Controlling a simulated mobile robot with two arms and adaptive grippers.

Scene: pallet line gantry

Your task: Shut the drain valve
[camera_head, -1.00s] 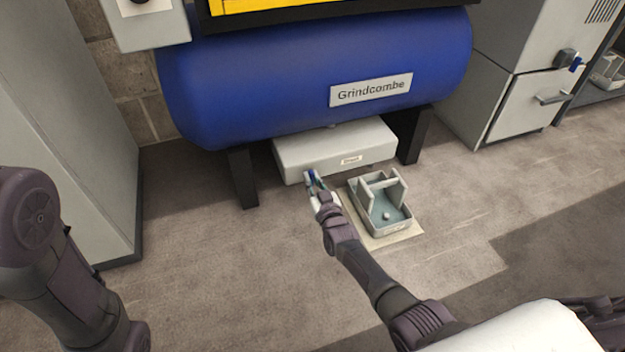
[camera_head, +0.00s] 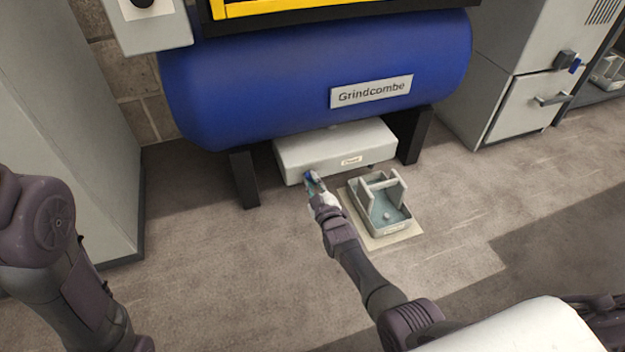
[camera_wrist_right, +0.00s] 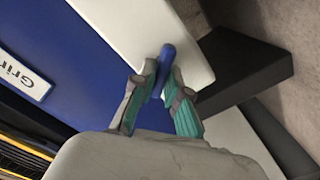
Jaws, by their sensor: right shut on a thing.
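The drain valve's blue handle (camera_wrist_right: 164,70) stands at the front of the white drain box (camera_head: 340,144) under the blue tank (camera_head: 310,75). My right gripper (camera_head: 312,180) is at the box's front left. In the right wrist view its fingertips (camera_wrist_right: 166,84) are shut on the blue handle, one on each side. The valve body behind the handle is hidden, so I cannot tell how far it is turned. My left arm (camera_head: 62,255) shows at the left edge; its gripper is out of view.
A grey tray (camera_head: 369,221) with dividers sits on a pale mat (camera_head: 400,236) right of my right gripper. Black tank legs (camera_head: 243,178) flank the box. A grey cabinet (camera_head: 75,130) stands at left and another (camera_head: 525,105) at right.

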